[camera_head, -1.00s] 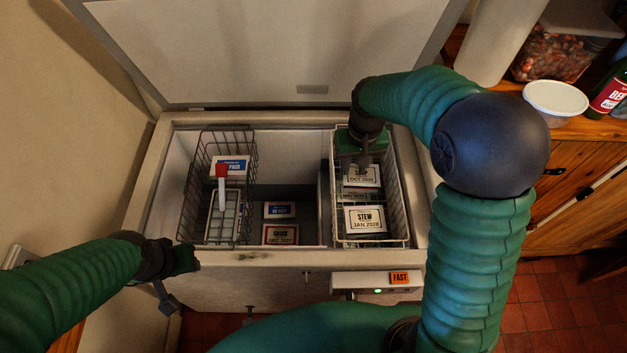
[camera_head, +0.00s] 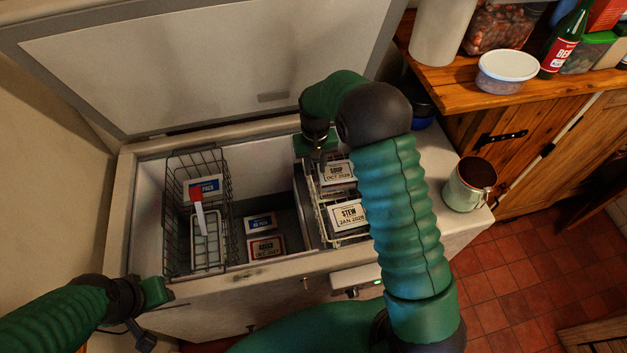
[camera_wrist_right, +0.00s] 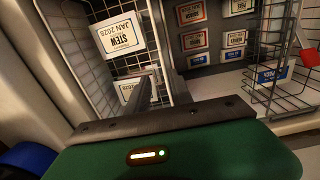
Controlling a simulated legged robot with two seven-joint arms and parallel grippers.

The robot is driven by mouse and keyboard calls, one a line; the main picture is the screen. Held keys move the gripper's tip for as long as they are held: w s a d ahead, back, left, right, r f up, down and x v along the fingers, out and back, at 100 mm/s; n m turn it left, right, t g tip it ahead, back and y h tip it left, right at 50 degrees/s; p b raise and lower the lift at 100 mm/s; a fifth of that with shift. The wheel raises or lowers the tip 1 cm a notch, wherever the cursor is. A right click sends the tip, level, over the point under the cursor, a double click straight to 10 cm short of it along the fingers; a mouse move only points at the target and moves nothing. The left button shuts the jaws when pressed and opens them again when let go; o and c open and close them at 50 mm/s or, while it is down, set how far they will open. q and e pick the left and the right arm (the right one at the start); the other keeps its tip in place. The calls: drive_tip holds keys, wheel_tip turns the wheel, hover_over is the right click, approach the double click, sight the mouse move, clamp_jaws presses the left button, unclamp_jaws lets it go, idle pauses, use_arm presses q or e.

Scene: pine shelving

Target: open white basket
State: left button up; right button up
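The white wire basket (camera_head: 320,222) hangs at the right end of the open chest freezer and holds packs labelled SOUP (camera_head: 337,174) and STEW (camera_head: 347,214). My right arm covers its right side in the head view. My right gripper (camera_head: 319,160) points down at the basket's back left part. In the right wrist view its dark fingers (camera_wrist_right: 148,92) reach down close to the basket's inner side; whether they grip the rim is unclear. The basket's mesh (camera_wrist_right: 80,60) also shows there. My left gripper (camera_head: 172,293) is outside the freezer's front left corner, away from the basket; its fingers are unclear.
A dark wire basket (camera_head: 222,230) hangs at the freezer's left end, with packs on the floor (camera_head: 265,247) between. The raised lid (camera_head: 210,60) stands behind. A mug (camera_head: 470,185) sits at right, near a wooden counter (camera_head: 445,72) with tubs and a bottle.

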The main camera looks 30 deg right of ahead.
sight(313, 186)
drive_tip(key=f, duration=0.7)
drive_tip(key=shift+a+f+p, duration=0.1)
drive_tip(key=shift+a+p, duration=0.15)
drive_tip(key=shift+p, duration=0.05)
drive_tip(key=shift+a+f, duration=0.25)
drive_tip(key=shift+f, duration=0.05)
drive_tip(key=shift+d+f, duration=0.1)
drive_tip(key=shift+d, duration=0.3)
clamp_jaws()
drive_tip(key=shift+a, duration=0.1)
